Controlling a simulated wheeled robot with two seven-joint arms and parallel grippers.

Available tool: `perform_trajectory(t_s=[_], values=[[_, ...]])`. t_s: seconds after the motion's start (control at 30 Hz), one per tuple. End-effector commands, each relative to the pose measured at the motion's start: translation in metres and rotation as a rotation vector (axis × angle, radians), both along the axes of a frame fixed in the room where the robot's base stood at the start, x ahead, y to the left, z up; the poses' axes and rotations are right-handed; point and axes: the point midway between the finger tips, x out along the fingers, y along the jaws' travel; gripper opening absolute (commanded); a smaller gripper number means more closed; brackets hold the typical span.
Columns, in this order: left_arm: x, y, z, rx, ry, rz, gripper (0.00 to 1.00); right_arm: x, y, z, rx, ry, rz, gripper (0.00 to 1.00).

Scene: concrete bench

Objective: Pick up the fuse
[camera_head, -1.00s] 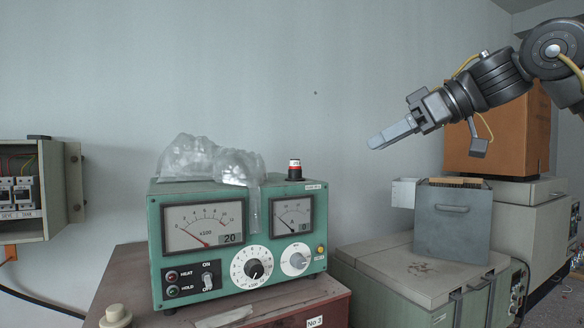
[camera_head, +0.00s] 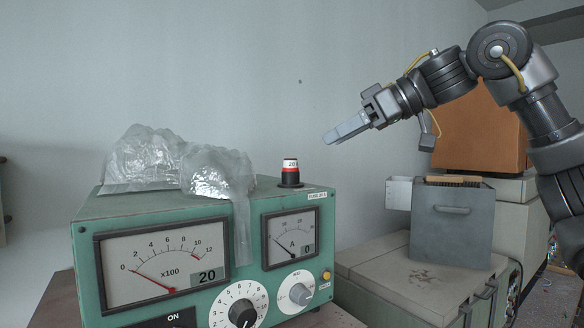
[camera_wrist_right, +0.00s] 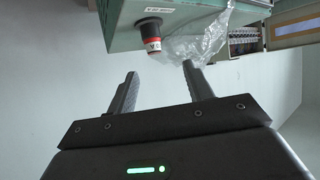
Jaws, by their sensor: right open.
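The fuse (camera_head: 290,167) is a small cylinder with a white and red band. It stands upright in a black holder on top of the green meter box (camera_head: 180,213), near its right end. In the right wrist view the fuse (camera_wrist_right: 152,40) shows ahead of the fingers, roughly between their lines and apart from them. My right gripper (camera_head: 328,139) is open and empty, above and to the right of the fuse in the head view; its two spread fingers (camera_wrist_right: 158,72) show in the wrist view. My left gripper is not in view.
Crumpled clear plastic (camera_head: 215,170) lies on the box left of the fuse and hangs over its front. A grey bin (camera_head: 452,225) with a brush (camera_head: 453,181) on it stands at the right. The space above the fuse is clear.

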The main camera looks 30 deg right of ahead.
Motion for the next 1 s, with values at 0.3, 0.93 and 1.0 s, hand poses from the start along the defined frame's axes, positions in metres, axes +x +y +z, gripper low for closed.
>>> perform_trajectory(t_s=[0.3,0.93,1.0], values=[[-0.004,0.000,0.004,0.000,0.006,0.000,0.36,0.027,0.022,-0.019,-0.001,0.006,0.002,0.51],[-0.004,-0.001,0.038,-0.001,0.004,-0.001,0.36,0.065,0.052,-0.041,0.000,0.005,0.004,0.51],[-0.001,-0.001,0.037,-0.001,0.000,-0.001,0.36,0.065,0.052,-0.042,0.000,0.004,0.004,0.51]])
